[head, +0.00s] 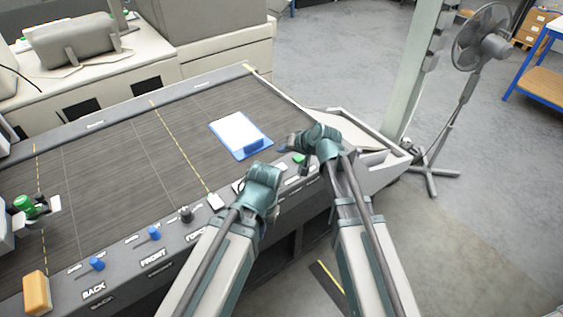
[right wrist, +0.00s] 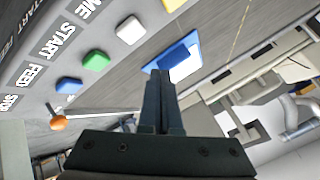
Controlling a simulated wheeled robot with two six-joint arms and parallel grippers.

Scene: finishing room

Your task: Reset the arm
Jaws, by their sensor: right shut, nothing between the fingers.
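My right gripper (head: 284,148) is over the right end of the dark machine table, just right of a blue clipboard (head: 262,145) with white paper. In the right wrist view its two fingers (right wrist: 160,103) are pressed together with nothing between them. The clipboard (right wrist: 192,42) shows beyond the fingertips. My left arm comes up from the bottom and bends near the table's front edge; its wrist (head: 262,190) shows, but its fingers cannot be made out.
The table's front panel carries blue knobs (head: 97,264) and a green button (head: 299,158). In the right wrist view, green (right wrist: 95,61) and blue (right wrist: 68,85) buttons and an orange-tipped lever (right wrist: 57,124) are close by. A fan (head: 484,40) stands right, with open floor around it.

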